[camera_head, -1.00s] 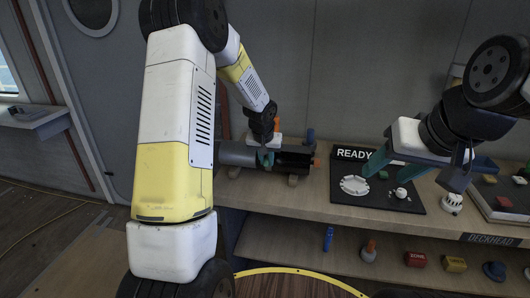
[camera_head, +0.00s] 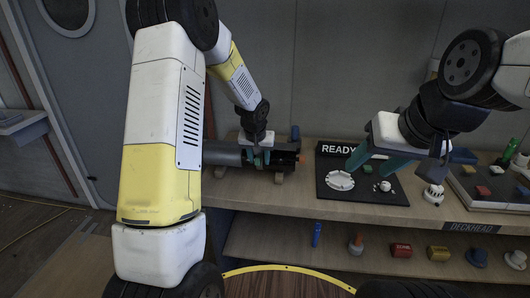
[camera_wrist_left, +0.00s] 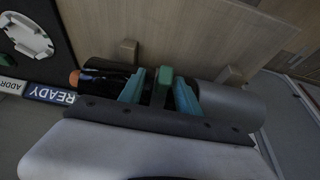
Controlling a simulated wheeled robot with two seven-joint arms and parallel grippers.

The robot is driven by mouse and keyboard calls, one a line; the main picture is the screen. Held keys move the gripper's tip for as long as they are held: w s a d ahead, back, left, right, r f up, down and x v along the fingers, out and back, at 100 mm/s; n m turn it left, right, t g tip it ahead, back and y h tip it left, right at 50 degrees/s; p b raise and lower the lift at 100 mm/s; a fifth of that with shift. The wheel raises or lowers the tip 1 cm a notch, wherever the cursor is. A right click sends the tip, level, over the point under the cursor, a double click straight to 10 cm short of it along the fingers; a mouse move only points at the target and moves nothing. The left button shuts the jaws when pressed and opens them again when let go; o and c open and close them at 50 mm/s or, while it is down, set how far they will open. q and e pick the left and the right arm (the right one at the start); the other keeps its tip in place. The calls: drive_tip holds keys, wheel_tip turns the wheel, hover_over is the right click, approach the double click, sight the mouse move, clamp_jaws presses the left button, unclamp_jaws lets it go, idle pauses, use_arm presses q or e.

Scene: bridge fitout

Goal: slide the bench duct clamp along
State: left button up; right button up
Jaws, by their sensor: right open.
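The bench duct is a grey tube (camera_head: 225,153) lying across the back of the bench, with a dark section at its right. In the left wrist view its grey end (camera_wrist_left: 232,104) is at the right and the dark section (camera_wrist_left: 101,82) at the left. The clamp's green upright tab (camera_wrist_left: 163,86) stands at the tube's middle. My left gripper (camera_head: 258,160) is down over the tube. Its teal fingers stand apart on either side of the tab, with a gap at the left; contact at the right is unclear. My right gripper (camera_head: 394,168) is open and empty above the black board.
A black board (camera_head: 340,192) marked READY, holding a white ring (camera_head: 340,181), lies right of the duct. A tray (camera_head: 490,186) with coloured parts is at the far right. The lower shelf (camera_head: 275,244) holds several small parts. Bare bench (camera_head: 265,193) lies in front of the duct.

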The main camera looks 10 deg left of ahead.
use_arm(q)
drive_tip(key=v, duration=0.7)
drive_tip(key=shift+r, duration=0.25)
drive_tip(key=shift+s, duration=0.15)
drive_tip(key=s+a+r+t, duration=0.1)
drive_tip(key=s+a+r, duration=0.2)
drive_tip(key=s+r, duration=0.95)
drive_tip(key=s+r+h, duration=0.2)
drive_tip(key=s, duration=1.5)
drive_tip(key=shift+s+d+r+t, duration=0.3)
drive_tip(key=shift+s+r+t, duration=0.05)
drive_tip(key=shift+r+t, duration=0.05)
